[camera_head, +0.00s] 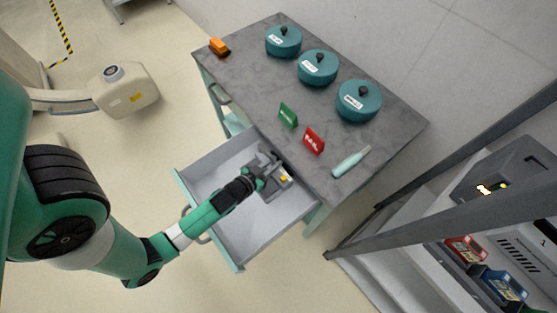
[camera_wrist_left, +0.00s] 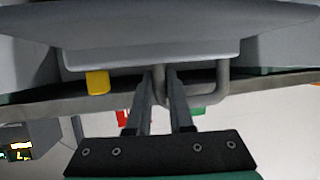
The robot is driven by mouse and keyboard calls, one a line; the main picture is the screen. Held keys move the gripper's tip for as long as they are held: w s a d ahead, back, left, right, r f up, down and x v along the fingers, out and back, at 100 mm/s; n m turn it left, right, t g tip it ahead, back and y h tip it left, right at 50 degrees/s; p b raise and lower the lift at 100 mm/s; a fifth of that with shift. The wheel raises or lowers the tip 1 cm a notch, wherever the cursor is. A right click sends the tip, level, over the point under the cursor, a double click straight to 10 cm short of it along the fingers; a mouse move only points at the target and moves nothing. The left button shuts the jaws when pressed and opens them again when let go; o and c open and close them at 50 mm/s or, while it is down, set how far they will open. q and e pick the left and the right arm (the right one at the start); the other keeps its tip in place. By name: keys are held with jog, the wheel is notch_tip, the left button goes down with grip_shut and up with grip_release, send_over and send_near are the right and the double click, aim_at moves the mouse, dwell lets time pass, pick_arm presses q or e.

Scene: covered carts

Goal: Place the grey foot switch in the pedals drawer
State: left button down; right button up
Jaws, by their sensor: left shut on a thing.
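The pedals drawer (camera_head: 232,240) is pulled open below the grey-topped cart. My left gripper (camera_head: 264,172) is over the drawer's inside and shut on the grey foot switch (camera_head: 277,189), which has a small yellow part. In the left wrist view the grey foot switch (camera_wrist_left: 150,55) fills the top, with the yellow part at its left. Its bent grey bar passes by the fingertips of the left gripper (camera_wrist_left: 165,90). I cannot tell whether the foot switch touches the drawer floor. The right gripper is not in view.
On the cart top (camera_head: 250,85) stand three teal lidded pots (camera_head: 317,67), a green card (camera_head: 288,116), a red card (camera_head: 313,141), a pale teal tool (camera_head: 351,162) and an orange block (camera_head: 219,46). Dark frame bars (camera_head: 440,215) stand to the right.

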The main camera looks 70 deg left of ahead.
pick_arm(q)
jog(key=shift+w+a+f+b, duration=0.1)
jog(key=shift+w+f+b, duration=0.2)
jog(key=shift+w+f, duration=0.35)
jog(key=f+b, duration=0.1)
jog(key=f, duration=0.1)
jog(key=w+f+b, duration=0.1)
jog(key=f+b, duration=0.1)
jog(key=shift+f, duration=0.15)
jog(key=shift+s, duration=0.1)
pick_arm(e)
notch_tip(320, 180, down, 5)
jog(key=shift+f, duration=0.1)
pick_arm(q)
jog(key=c, duration=0.8)
grip_release()
